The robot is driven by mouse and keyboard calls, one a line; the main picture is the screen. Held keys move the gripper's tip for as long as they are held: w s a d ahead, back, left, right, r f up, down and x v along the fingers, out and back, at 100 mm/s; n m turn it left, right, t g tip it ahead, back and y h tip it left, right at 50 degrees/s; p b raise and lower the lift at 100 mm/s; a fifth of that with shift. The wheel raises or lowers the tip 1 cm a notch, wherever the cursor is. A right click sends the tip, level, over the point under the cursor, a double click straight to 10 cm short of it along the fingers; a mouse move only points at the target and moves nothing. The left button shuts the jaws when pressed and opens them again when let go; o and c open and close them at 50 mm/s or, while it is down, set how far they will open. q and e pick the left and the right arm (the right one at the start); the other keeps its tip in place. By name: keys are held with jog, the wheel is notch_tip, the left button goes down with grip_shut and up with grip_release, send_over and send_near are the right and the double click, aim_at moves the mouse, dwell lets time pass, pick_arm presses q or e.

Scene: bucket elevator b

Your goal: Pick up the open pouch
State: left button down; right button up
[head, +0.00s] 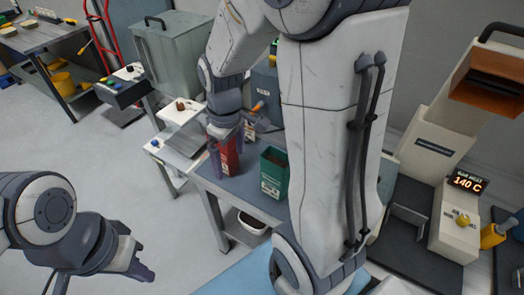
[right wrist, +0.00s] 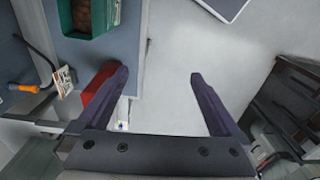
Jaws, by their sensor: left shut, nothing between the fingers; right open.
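A red pouch (head: 229,158) stands upright near the left edge of a grey table. A green pouch (head: 273,172) stands to its right, its top open with brown contents showing; it also shows in the right wrist view (right wrist: 84,32). My right gripper (head: 227,146) is open at the red pouch. In the right wrist view the red pouch (right wrist: 97,80) is partly hidden behind the left finger, and the gap between the fingers (right wrist: 155,75) shows only floor and table edge. I cannot tell whether a finger touches it. My left gripper (head: 142,273) is shut and empty, low at the left.
The grey table (head: 240,190) has a white bin (head: 252,222) beneath it. A small stand (head: 182,150) is left of the table. A machine reading 140 C (head: 466,183) stands at the right. The floor at left is clear.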

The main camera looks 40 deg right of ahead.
jog(key=m+p, duration=0.1)
jog(key=p, duration=0.1)
send_near(276, 160)
notch_tip(276, 160, down, 5)
jog(key=shift+w+f, duration=0.1)
jog(key=shift+w, duration=0.1)
notch_tip(276, 160, down, 5)
jog(key=shift+d+r+p, duration=0.1)
jog(key=shift+p, duration=1.05)
jog(key=shift+w+f, duration=0.1)
jog(key=shift+f, duration=0.25)
jog(key=c, duration=1)
